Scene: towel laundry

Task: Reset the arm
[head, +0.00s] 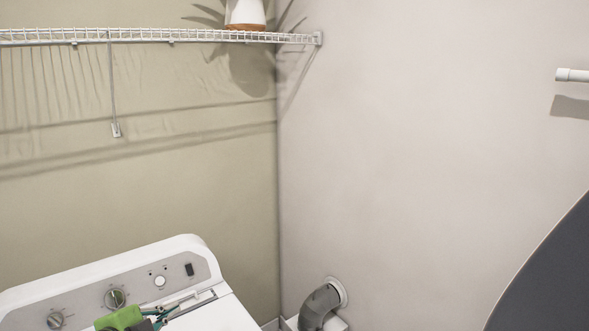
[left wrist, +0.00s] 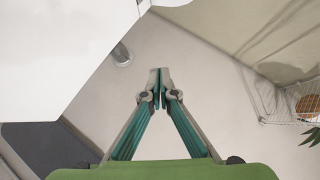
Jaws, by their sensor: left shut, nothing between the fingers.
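My left gripper (head: 165,313) shows at the bottom of the head view, green and grey, in front of the top of the white washing machine (head: 85,271). In the left wrist view my left gripper (left wrist: 160,75) has its two fingertips together with nothing between them. A white surface (left wrist: 50,50) fills the upper left of that view, beside the gripper. My right gripper is in neither view.
A white wire shelf (head: 140,36) with a potted plant (head: 246,14) runs along the back wall. A grey duct elbow (head: 320,303) joins the right wall low down. A dark curved panel (head: 555,280) stands at the right edge. The space above the machine is clear.

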